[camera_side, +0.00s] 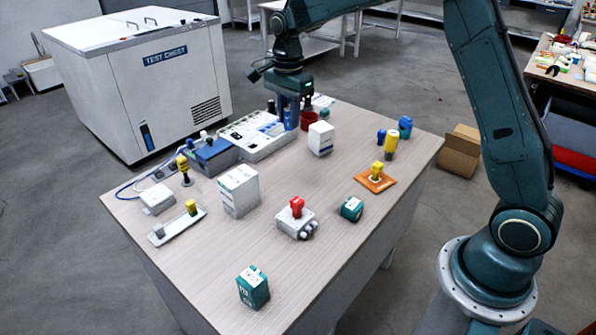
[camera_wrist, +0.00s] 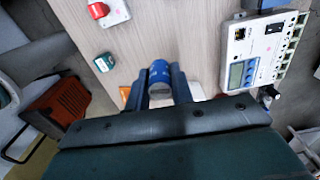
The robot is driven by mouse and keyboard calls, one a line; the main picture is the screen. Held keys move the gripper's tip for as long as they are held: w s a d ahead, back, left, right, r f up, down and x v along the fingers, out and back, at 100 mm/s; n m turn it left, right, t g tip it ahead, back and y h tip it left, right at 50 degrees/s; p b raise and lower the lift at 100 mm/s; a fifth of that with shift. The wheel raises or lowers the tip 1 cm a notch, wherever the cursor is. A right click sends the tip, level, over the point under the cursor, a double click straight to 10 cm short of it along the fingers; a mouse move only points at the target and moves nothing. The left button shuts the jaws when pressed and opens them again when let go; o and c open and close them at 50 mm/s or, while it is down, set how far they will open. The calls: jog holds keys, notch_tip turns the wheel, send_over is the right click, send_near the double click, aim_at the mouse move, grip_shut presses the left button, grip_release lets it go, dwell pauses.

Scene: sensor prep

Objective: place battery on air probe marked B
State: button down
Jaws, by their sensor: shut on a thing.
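My gripper (camera_side: 289,112) is at the back of the table, beside the white meter unit (camera_side: 258,135). In the wrist view its fingers (camera_wrist: 160,88) are closed around a small rounded blue and pale piece (camera_wrist: 160,72), which I take to be the battery. In the side view the fingers and arm hide that piece. A teal box with a pale marked top (camera_side: 253,287) stands at the table's front, and a smaller teal box (camera_side: 352,208) lies farther right. Their markings are too small to read, so I cannot tell which thing is the probe marked B.
A white box (camera_side: 239,192), a grey box with a red top (camera_side: 297,220), an orange plate with a yellow piece (camera_side: 375,182) and a white block (camera_side: 320,139) stand about. A red cup (camera_side: 308,121) is close to my gripper. The right front tabletop is clear.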

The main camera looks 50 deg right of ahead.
jog(key=s+d+r+m, duration=0.2)
jog(key=d+r+m, duration=0.15)
jog(key=d, duration=0.55)
jog(key=s+d+r+m, duration=0.2)
jog(key=d+m, duration=0.3)
jog(key=d, duration=0.4)
notch_tip(320, 180, up, 5)
jog(key=m, duration=0.7)
send_over(393, 133)
jog(key=shift+d+f, duration=0.15)
jog(key=shift+f, duration=0.05)
jog(key=shift+f, duration=0.1)
notch_tip(393, 133, down, 20)
jog(key=shift+r, duration=0.1)
jog(key=c, duration=1.2)
grip_release()
jog(key=shift+c, duration=0.2)
